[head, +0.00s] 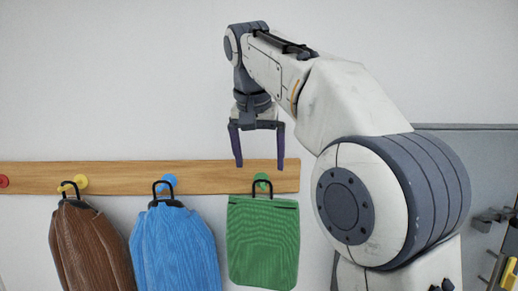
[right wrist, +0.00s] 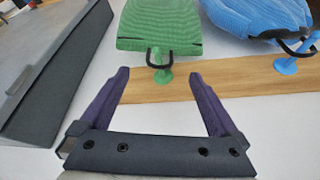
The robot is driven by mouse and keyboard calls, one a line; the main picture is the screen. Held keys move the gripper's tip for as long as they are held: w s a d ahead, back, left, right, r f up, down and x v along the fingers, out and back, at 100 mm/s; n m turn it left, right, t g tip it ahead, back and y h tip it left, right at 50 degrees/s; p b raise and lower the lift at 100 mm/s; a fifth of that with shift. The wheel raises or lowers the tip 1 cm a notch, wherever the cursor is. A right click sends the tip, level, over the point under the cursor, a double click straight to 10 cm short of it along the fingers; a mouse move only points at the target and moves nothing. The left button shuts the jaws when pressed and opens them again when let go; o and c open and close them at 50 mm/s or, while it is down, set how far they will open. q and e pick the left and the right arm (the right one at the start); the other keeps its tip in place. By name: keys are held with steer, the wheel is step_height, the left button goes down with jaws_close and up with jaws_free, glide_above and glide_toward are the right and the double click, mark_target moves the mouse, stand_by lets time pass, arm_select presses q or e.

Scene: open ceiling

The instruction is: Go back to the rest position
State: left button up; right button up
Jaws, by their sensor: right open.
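My right gripper (head: 260,163) is open and empty, pointing down in front of the wooden rail, just above the green bag. In the right wrist view its two purple fingers (right wrist: 165,75) are spread with nothing between them. The green bag (head: 263,243) hangs by its black loop on the green peg (head: 262,178). The bag also shows in the right wrist view (right wrist: 160,25), with its loop around the green peg (right wrist: 163,76). The fingers look apart from the loop and the peg. My left gripper is not in view.
The wooden rail (head: 115,177) runs along the white wall. A blue bag (head: 175,250) hangs on a blue peg and a brown bag (head: 90,248) on a yellow peg. A red peg (head: 3,181) is bare. A grey panel (head: 490,160) stands at the right. The wall above is clear.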

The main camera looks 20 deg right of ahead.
mark_target(262, 185)
steer(key=shift+v, duration=1.25)
steer(key=x, duration=1)
steer(key=shift+d+f, duration=0.1)
steer(key=shift+s+a+r+b, duration=0.2)
steer(key=shift+s+r+b, duration=0.25)
steer(key=shift+s, duration=0.2)
